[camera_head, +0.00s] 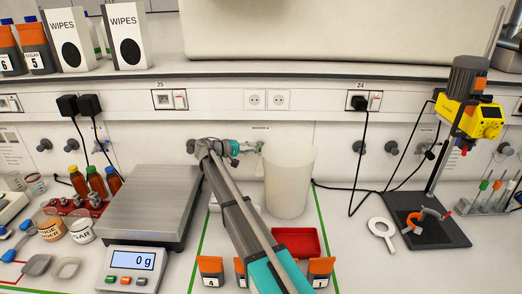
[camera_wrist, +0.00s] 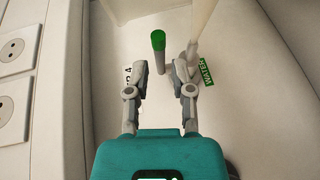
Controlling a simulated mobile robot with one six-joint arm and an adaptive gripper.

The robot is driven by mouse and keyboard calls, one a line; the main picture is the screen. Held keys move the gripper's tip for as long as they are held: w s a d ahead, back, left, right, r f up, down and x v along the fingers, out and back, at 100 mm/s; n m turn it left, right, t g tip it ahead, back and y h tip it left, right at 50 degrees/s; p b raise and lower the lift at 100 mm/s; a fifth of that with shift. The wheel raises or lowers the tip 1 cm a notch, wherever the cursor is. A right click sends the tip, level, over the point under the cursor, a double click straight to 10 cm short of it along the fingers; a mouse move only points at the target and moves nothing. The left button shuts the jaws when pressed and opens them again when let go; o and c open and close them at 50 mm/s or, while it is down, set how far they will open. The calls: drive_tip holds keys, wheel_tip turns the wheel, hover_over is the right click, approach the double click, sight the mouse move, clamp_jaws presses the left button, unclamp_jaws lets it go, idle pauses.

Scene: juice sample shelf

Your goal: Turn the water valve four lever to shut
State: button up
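The valve lever (camera_wrist: 158,48) shows in the wrist view as a grey rod with a green end. A tag with a 4 (camera_wrist: 127,76) is to its left and a green WATER label (camera_wrist: 207,71) to its right. My gripper (camera_wrist: 159,70) is open, with one finger on each side of the lever in the picture. Gaps show on both sides, and I see no contact. In the head view my gripper (camera_head: 238,148) is at the back wall, just left of a white cylindrical container (camera_head: 290,185). The lever is too small to make out there.
A scale (camera_head: 160,200) reading 0 g stands left of my arm. A red tray (camera_head: 297,242) and orange-topped containers are in front. A stand with a yellow device (camera_head: 474,118) is at the right. A pale pipe (camera_wrist: 203,25) rises close to my right finger.

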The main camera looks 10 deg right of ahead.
sight(260, 146)
drive_tip(key=shift+x, duration=2.1)
clamp_jaws()
